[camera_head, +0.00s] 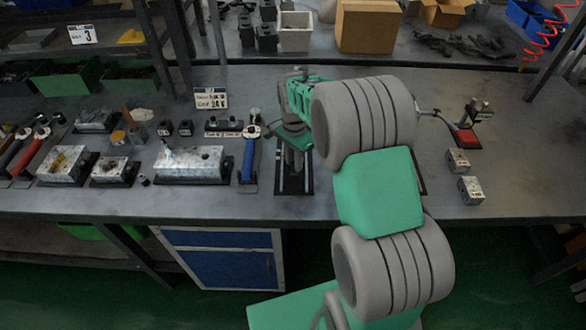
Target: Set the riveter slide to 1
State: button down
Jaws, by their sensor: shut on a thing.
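My gripper (293,141) is over the bench, left of my grey and green arm. It is shut on a part of a device on a dark base (292,187), which I take to be the riveter slide. The grey body of this device shows just below the gripper. The gripped part and the fingertips are mostly hidden by the gripper itself. I cannot read any number or the slide's setting from this view.
Left of the device stand a blue-handled tool (248,160) and a metal block on a dark base (188,164). A small sign (211,98) stands behind. On the right are two small blocks (458,161) (470,189) and a red-based device (467,137). Bare bench lies at the front.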

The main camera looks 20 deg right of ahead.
jog(key=shift+w+a, duration=0.1)
jog(key=c, duration=1.5)
grip_release()
jog(key=o, duration=0.3)
jog(key=shift+r, duration=0.1)
notch_tip(320, 180, up, 8)
jog(key=shift+f+b, duration=0.15)
jog(key=shift+b, duration=0.3)
